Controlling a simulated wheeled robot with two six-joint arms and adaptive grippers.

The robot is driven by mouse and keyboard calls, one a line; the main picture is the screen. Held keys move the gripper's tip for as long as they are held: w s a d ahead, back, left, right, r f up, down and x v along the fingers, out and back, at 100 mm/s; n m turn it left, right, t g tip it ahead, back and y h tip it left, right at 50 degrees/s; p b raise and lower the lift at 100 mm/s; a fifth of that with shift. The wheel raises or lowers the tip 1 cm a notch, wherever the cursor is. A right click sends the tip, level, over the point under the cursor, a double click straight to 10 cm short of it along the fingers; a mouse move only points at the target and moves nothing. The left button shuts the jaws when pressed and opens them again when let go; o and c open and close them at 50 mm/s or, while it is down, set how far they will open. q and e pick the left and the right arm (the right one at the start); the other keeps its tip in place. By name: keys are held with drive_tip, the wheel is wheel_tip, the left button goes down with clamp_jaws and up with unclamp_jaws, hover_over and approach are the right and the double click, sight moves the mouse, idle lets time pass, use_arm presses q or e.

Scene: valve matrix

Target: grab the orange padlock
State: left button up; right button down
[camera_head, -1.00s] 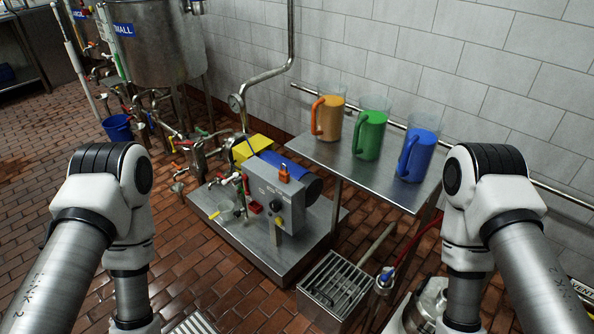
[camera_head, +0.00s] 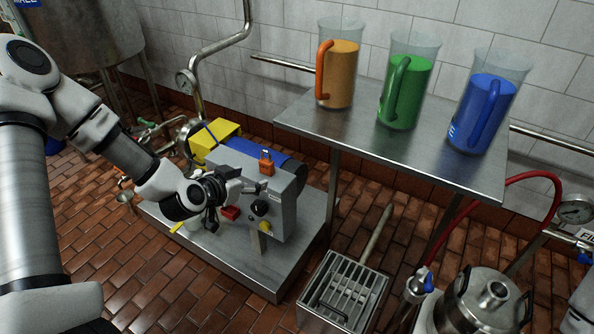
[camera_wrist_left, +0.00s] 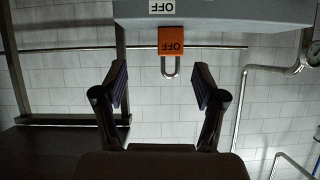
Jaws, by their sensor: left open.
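The orange padlock (camera_head: 266,163) stands upright on the top edge of the grey control box (camera_head: 285,215), its shackle up. My left gripper (camera_head: 250,186) is open and empty, close in front of the box and just left of the padlock in the head view. In the left wrist view its two fingers (camera_wrist_left: 160,82) are spread apart, with the padlock beyond the tips and roughly between them. My right gripper is not in view.
A steel table (camera_head: 420,165) at the right holds orange, green and blue jugs. The box has a black knob (camera_head: 259,208) and a red part on its front. A yellow block (camera_head: 216,138) and blue cylinder lie behind. A steel pot (camera_head: 480,303) stands lower right.

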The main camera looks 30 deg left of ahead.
sight(265, 160)
use_arm(q)
drive_tip(key=shift+n+t, duration=0.4)
drive_tip(key=shift+t, duration=0.2)
drive_tip(key=w+b, duration=0.1)
drive_tip(key=w, duration=0.1)
drive_tip(key=w+f+b, duration=0.1)
drive_tip(key=w+b, duration=0.1)
drive_tip(key=w, duration=0.1)
drive_tip(key=w+a+b, duration=0.1)
drive_tip(key=w+b, duration=0.1)
drive_tip(key=w, duration=0.1)
drive_tip(key=shift+w+a+f, duration=0.1)
drive_tip(key=shift+f, duration=0.1)
drive_tip(key=shift+w, duration=0.15)
drive_tip(key=shift+r, duration=0.1)
drive_tip(key=shift+c, duration=1.3)
drive_tip(key=c, duration=1)
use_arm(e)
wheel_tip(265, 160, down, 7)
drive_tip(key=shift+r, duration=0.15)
